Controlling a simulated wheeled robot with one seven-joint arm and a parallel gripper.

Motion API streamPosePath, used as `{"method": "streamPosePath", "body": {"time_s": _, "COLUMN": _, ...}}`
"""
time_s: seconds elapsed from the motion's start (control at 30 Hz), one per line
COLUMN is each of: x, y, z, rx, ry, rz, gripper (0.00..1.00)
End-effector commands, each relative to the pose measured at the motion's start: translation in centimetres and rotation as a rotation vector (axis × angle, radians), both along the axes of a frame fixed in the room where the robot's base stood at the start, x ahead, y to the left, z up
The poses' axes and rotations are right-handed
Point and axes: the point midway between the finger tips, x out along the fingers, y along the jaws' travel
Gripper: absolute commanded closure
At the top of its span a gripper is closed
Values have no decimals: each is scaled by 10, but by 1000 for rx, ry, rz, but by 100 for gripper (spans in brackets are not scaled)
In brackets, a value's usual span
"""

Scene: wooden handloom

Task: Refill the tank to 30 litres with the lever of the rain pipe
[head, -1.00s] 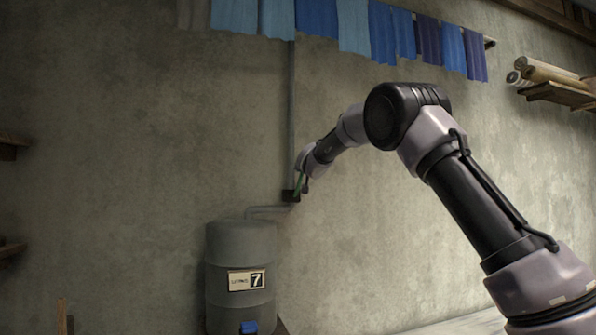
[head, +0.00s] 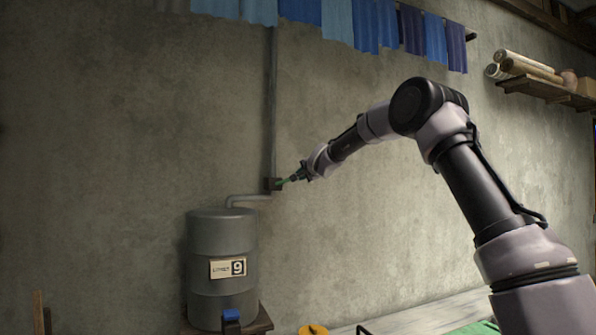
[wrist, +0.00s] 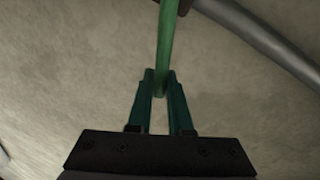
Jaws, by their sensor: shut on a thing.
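The grey tank (head: 222,290) stands at the lower left of the head view, with a plate (head: 228,268) on its side that reads 9. A thin rain pipe (head: 269,90) runs down the wall to a dark valve box (head: 272,185), and a bent pipe leads from there to the tank top. The green lever (head: 287,181) sticks out from the box to the right and slightly up. My gripper (head: 301,174) is shut on the lever's outer end. In the wrist view the lever (wrist: 167,45) runs up from between the fingertips (wrist: 160,92).
The tank rests on a wooden stand (head: 262,320) and has a blue tap (head: 231,315) at its front. Blue cloths (head: 340,20) hang from a rail above. A shelf with rolls (head: 535,75) is at the upper right. The wall around the valve is clear.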

Motion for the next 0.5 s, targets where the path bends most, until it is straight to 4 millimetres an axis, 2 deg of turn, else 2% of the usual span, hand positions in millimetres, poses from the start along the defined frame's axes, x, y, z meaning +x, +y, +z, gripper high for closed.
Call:
{"method": "streamPosePath", "body": {"time_s": 0.2, "x": 2, "y": -5, "z": -13, "rx": 113, "ry": 48, "rz": -2, "gripper": 100}}
{"method": "streamPosePath", "body": {"time_s": 0.5, "x": 2, "y": -5, "z": -20, "rx": 187, "ry": 78, "rz": 0, "gripper": 100}}
